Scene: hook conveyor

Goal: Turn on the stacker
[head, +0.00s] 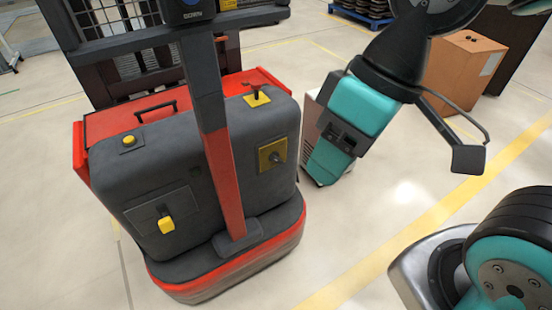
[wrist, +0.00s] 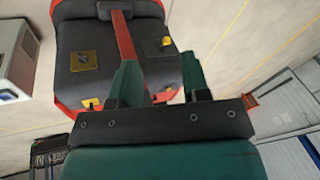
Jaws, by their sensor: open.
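The stacker (head: 190,190) is dark grey with red trim and stands at the left of the head view. Its front carries a yellow plate with a small dark key-like switch (head: 272,156) on the right and a yellow handle (head: 166,225) on the left. In the wrist view the stacker (wrist: 125,65) appears upside down, with the yellow plate (wrist: 83,60) at left and the yellow handle (wrist: 168,42) at right. My gripper (wrist: 162,75) is open and empty, its teal fingers apart over the stacker's image. In the head view my teal wrist hangs just right of the stacker.
A yellow button (head: 129,141) and a small lever on a yellow base (head: 257,98) sit on the stacker's top. A red and grey post (head: 222,160) rises in front. A cardboard box (head: 465,68) stands behind my arm. The floor in front is clear.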

